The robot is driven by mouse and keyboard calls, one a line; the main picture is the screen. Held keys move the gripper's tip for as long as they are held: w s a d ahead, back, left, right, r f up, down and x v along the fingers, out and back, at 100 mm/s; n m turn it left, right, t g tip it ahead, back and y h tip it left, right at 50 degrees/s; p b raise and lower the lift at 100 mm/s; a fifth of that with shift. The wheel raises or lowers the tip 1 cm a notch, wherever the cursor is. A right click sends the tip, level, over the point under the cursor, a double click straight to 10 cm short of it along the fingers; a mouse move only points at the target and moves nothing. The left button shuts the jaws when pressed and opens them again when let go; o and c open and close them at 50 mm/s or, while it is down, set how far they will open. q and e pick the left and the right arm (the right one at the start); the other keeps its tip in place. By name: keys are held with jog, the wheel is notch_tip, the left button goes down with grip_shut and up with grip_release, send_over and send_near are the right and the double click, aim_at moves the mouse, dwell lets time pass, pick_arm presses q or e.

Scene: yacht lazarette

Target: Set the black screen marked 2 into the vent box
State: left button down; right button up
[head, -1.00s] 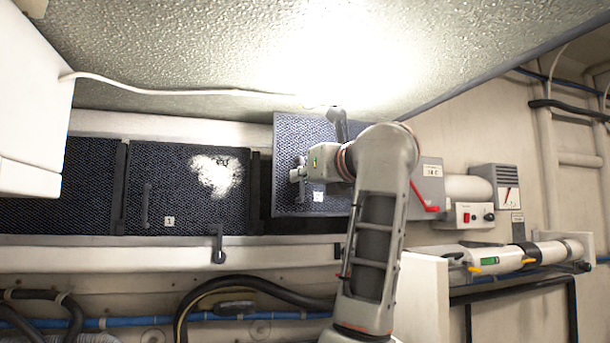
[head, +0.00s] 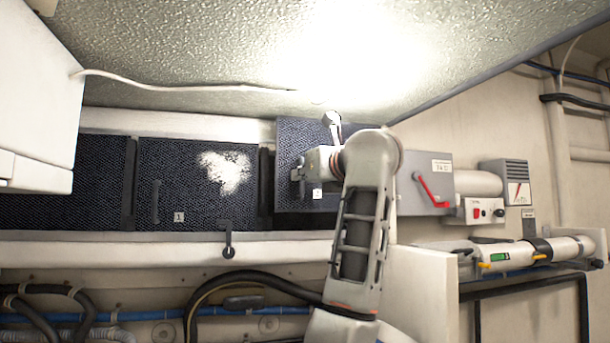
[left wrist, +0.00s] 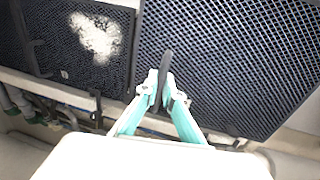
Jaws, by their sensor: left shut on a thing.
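The black mesh screen marked 2 (head: 294,143) is at the right end of the vent box (head: 190,247), in front of its right bay. It also fills the right of the left wrist view (left wrist: 235,50). My left gripper (head: 298,174) is shut on the upright black handle of this screen, as the left wrist view (left wrist: 163,94) shows. The screen's left edge is beside the dark divider. My arm hides its right part, and I cannot tell whether it is seated. My right gripper is not in view.
Screen 1 (head: 185,180), with a white patch, sits left of the divider. A latch (head: 228,240) hangs on the lower rim. A grey box with a red lever (head: 430,190) stands to the right. The low textured ceiling and a white cabinet (head: 35,100) limit room.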

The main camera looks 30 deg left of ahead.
aim_at(295, 185)
pick_arm(q)
jog(key=shift+w+x, duration=0.25)
jog(key=shift+x, duration=1.6)
jog(key=shift+w+a+r, duration=0.1)
jog(key=shift+w+a, duration=0.85)
jog(key=shift+a, duration=0.05)
jog(key=shift+f+b, duration=0.4)
jog(key=shift+f, duration=0.6)
dwell(1.4)
